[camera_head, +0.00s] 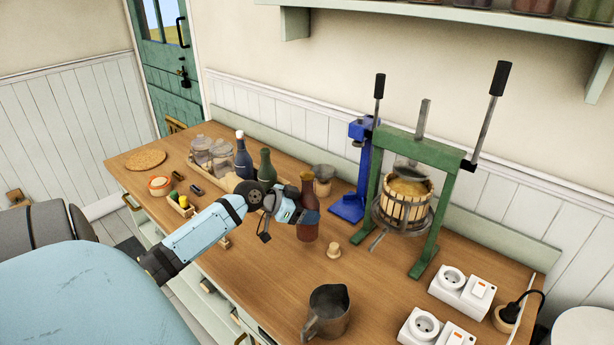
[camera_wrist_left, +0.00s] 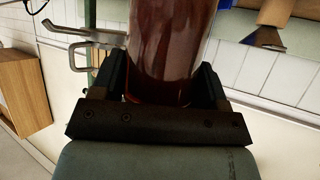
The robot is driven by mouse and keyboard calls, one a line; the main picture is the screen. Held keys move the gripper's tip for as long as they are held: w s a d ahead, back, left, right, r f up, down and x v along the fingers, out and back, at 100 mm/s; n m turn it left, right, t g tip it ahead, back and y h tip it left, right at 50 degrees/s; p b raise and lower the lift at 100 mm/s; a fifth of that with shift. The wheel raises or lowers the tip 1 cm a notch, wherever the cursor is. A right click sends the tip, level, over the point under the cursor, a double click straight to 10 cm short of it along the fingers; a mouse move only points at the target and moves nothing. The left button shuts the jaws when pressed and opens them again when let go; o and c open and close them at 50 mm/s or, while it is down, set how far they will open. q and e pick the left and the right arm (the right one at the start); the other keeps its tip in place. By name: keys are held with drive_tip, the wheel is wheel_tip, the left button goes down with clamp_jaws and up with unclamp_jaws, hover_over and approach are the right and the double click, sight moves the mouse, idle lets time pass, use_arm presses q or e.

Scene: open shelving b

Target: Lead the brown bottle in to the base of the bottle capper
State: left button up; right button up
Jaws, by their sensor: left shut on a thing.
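The brown bottle (camera_head: 307,185) stands roughly upright over the middle of the wooden bench. My left gripper (camera_head: 302,214) is shut around its body; the wrist view shows the reddish-brown glass (camera_wrist_left: 168,45) between the two fingers of the gripper (camera_wrist_left: 162,84). I cannot tell whether the bottle touches the bench. The blue bottle capper (camera_head: 362,168) stands behind and to the right of the bottle, with its flat base (camera_head: 346,208) on the bench and a gap between them. My right gripper is not in view.
A green fruit press (camera_head: 419,150) with a wooden basket stands right of the capper. A small cork (camera_head: 334,250) lies near the bottle, and a metal jug (camera_head: 328,308) stands in front. Dark bottles (camera_head: 266,168), a small pot (camera_head: 323,184) and jars (camera_head: 220,155) stand behind left.

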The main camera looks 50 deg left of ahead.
use_arm(q)
drive_tip(key=shift+w+f, duration=0.1)
drive_tip(key=shift+w, duration=0.4)
drive_tip(key=w+a+f+b, duration=0.1)
drive_tip(key=w+b, duration=0.9)
drive_tip(key=w, duration=1.1)
drive_tip(key=shift+a+f, duration=0.35)
drive_tip(key=shift+a, duration=0.35)
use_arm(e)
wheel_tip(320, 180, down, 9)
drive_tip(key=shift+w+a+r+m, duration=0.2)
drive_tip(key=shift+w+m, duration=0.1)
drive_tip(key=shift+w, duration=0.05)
use_arm(q)
drive_tip(key=shift+f+b, duration=0.6)
drive_tip(key=shift+f, duration=0.05)
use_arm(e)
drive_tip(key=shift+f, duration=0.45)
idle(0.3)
